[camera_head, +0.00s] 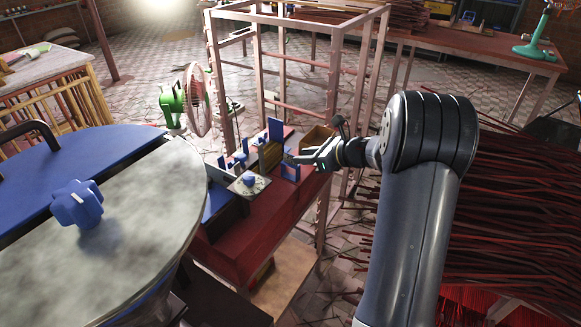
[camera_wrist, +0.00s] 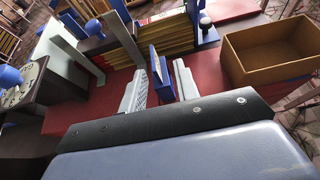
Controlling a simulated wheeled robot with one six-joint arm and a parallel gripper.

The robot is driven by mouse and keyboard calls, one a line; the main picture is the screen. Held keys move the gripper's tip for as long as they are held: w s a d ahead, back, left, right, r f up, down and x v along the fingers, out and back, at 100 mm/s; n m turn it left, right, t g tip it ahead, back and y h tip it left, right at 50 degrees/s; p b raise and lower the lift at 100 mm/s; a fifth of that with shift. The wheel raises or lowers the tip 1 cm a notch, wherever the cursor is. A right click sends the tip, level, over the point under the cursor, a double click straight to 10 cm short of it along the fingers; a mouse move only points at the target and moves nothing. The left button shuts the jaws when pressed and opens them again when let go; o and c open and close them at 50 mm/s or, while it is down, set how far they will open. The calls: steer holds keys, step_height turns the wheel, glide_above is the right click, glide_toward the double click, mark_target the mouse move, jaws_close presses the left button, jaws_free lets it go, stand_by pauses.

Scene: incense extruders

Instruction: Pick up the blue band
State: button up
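A blue band, a small upright blue frame-like piece (camera_wrist: 157,66), shows between my fingers in the wrist view. What looks like the same piece (camera_head: 290,171) stands near the edge of the red bench in the head view. My gripper (camera_wrist: 160,88) is open, with one pale grey finger to each side of the blue piece. In the head view my gripper (camera_head: 300,157) reaches over the bench from the right, just above and beside the piece. I cannot tell whether either finger touches it.
The red bench (camera_head: 290,208) carries yellow-brown stacked slats (camera_wrist: 152,45) held by blue parts. An open brown box (camera_wrist: 270,58) stands close on the right in the wrist view. A metal frame (camera_head: 337,75) rises behind the bench. A round grey-blue machine (camera_head: 130,225) fills the left.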

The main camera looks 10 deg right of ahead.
mark_target(290, 163)
steer(key=x, duration=0.5)
steer(key=shift+s+a+p, duration=0.1)
steer(key=shift+a+p, duration=0.25)
jaws_close()
